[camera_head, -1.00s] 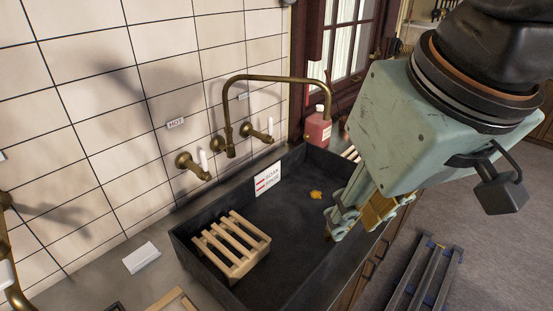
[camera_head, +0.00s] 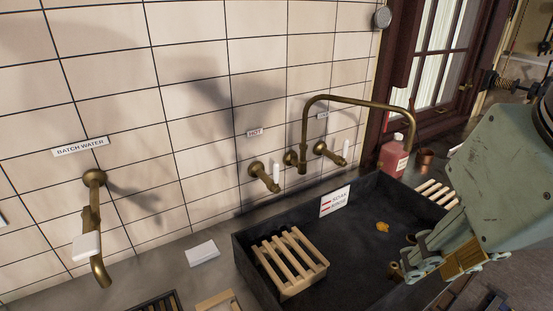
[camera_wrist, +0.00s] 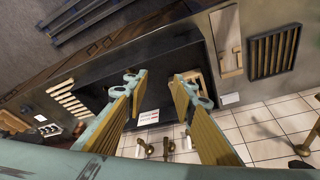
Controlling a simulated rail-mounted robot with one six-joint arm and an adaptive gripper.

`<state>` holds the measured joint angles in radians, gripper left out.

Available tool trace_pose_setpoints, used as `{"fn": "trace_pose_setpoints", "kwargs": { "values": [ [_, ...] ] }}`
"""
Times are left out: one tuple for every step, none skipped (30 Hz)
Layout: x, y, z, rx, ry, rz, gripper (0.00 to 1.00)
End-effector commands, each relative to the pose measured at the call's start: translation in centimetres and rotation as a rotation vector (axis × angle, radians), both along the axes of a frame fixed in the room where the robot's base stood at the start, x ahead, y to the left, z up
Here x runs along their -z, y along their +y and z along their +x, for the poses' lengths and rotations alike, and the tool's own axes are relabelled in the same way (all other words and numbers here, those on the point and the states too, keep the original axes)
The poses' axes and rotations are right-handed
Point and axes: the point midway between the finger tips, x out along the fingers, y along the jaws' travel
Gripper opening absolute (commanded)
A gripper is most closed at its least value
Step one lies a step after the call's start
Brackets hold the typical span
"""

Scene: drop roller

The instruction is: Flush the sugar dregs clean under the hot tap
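Orange-yellow dregs (camera_head: 382,227) lie as a small blob on the floor of the dark sink (camera_head: 345,262). The hot tap handle (camera_head: 265,177), white-levered brass, is on the wall under a HOT label (camera_head: 254,133). A brass spout (camera_head: 360,101) arches over the sink from the wall, and no water shows from it. My gripper (camera_head: 412,268) is over the sink's near right side, close to the dregs in the picture but apart from them. In the wrist view my gripper (camera_wrist: 160,80) has its fingers wide apart with nothing held between them. I cannot make out the dregs there.
A wooden slatted rack (camera_head: 290,258) sits in the sink's left end. A second handle (camera_head: 330,153) is right of the spout. A red bottle (camera_head: 393,158) and copper cup (camera_head: 425,157) stand behind the sink. A BATCH WATER tap (camera_head: 95,225) is at left.

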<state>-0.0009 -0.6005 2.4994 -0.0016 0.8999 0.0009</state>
Motion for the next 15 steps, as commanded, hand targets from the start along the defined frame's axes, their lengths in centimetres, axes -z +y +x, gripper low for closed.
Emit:
{"fn": "trace_pose_setpoints", "kwargs": {
  "values": [
    [0.0, 0.0, 0.0, 0.000, 0.000, 0.000, 0.24],
    [0.0, 0.0, 0.0, 0.000, 0.000, 0.000, 0.25],
    [0.0, 0.0, 0.0, 0.000, 0.000, 0.000, 0.25],
    [0.0, 0.0, 0.0, 0.000, 0.000, 0.000, 0.25],
    [-0.1, 0.0, 0.1, 0.000, 0.000, 0.000, 0.25],
    [-0.1, 0.0, 0.2, 0.001, 0.001, 0.000, 0.25],
    [-0.2, 0.0, 0.3, 0.001, 0.002, 0.001, 0.25],
    [-0.3, 0.1, 0.4, 0.001, 0.002, 0.001, 0.25],
    [-0.4, 0.1, 0.6, 0.002, 0.004, 0.002, 0.25],
    [-0.5, 0.1, 0.7, 0.002, 0.005, 0.003, 0.25],
    [-0.7, 0.2, 1.0, 0.003, 0.006, 0.003, 0.25],
    [-0.9, 0.2, 1.3, 0.004, 0.009, 0.004, 0.25],
    [-1.0, 0.3, 1.6, 0.005, 0.012, 0.005, 0.25],
    [-1.2, 0.3, 1.9, 0.005, 0.014, 0.006, 0.25],
    [-1.5, 0.4, 2.3, 0.007, 0.017, 0.008, 0.25]
  ]
}}
